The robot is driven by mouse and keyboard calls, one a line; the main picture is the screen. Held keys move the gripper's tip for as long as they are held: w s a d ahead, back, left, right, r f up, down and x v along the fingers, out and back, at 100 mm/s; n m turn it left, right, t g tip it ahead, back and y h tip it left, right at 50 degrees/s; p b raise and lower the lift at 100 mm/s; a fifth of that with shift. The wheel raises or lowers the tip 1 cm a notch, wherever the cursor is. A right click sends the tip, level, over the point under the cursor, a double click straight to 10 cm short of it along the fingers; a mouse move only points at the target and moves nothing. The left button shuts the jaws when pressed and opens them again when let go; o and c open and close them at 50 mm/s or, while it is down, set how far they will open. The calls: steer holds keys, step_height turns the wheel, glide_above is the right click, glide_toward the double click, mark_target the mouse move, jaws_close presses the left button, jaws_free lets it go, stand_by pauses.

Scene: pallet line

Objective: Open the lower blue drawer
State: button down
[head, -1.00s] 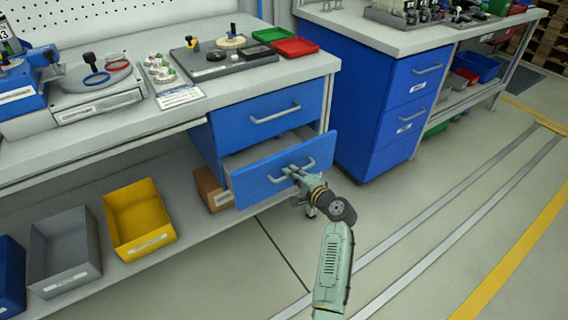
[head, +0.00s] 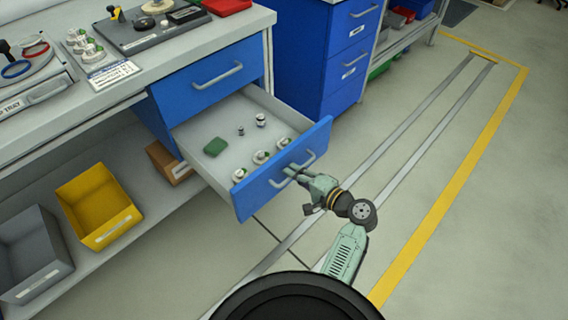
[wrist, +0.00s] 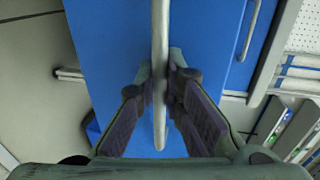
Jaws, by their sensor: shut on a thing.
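The lower blue drawer (head: 262,187) is pulled well out under the workbench. Its inside shows a green block (head: 215,146), several small round parts (head: 261,157) and two small dark-topped pieces (head: 260,119). My gripper (head: 292,172) is at the front of this drawer, shut on its handle (head: 308,160). In the wrist view the handle (wrist: 160,60) runs as a pale bar between my two fingers (wrist: 160,98), with the blue drawer front (wrist: 110,40) behind it. The upper blue drawer (head: 205,88) is shut above.
The workbench top (head: 130,88) carries trays and parts. A yellow bin (head: 98,205) and a grey bin (head: 32,255) stand on the low shelf at left. A second blue cabinet (head: 335,60) stands behind the drawer. Floor to the right is clear.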

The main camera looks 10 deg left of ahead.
steer(key=shift+s+d, duration=0.3)
steer(key=shift+d, duration=0.1)
steer(key=c, duration=2)
jaws_free()
steer(key=shift+o, duration=0.2)
steer(key=v, duration=1.2)
